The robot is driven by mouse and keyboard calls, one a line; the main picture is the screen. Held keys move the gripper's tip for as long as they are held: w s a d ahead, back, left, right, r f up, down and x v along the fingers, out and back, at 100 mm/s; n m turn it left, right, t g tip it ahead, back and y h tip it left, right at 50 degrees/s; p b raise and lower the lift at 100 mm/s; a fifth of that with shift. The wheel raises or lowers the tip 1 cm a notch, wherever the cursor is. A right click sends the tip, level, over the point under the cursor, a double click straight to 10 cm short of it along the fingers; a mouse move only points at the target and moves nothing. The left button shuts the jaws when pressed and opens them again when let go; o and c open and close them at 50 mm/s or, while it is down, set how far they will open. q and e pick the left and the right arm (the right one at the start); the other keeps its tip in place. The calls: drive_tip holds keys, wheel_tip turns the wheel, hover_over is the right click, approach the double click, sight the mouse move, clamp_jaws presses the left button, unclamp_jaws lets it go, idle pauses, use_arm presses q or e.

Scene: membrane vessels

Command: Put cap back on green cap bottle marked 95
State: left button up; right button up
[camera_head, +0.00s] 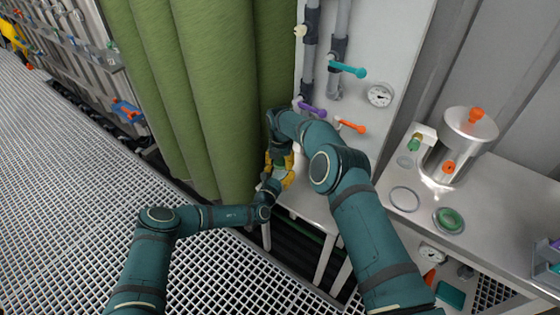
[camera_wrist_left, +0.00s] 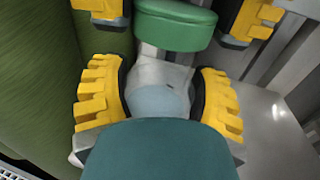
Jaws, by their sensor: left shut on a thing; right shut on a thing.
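In the left wrist view, my left gripper (camera_wrist_left: 158,98) is shut around a pale translucent bottle (camera_wrist_left: 160,72), with a yellow padded finger on each side. A green cap (camera_wrist_left: 176,30) is above the bottle's neck, between the yellow fingers of my right gripper (camera_wrist_left: 178,14). The cap looks slightly right of the bottle's middle. I cannot tell whether cap and neck touch. In the head view, both grippers meet in front of the green curtain, partly hidden by my arms, with the left gripper (camera_head: 283,178) showing yellow. The mark 95 is not readable.
The green curtain (camera_head: 210,90) hangs close on the left. A pipe panel with a teal handle (camera_head: 348,69), a purple handle (camera_head: 312,109) and a gauge (camera_head: 380,94) stands behind. On the right, a steel table (camera_head: 500,215) holds a metal vessel (camera_head: 462,140) and a green round piece (camera_head: 448,219).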

drive_tip(key=shift+f, duration=0.6)
drive_tip(key=shift+f, duration=0.6)
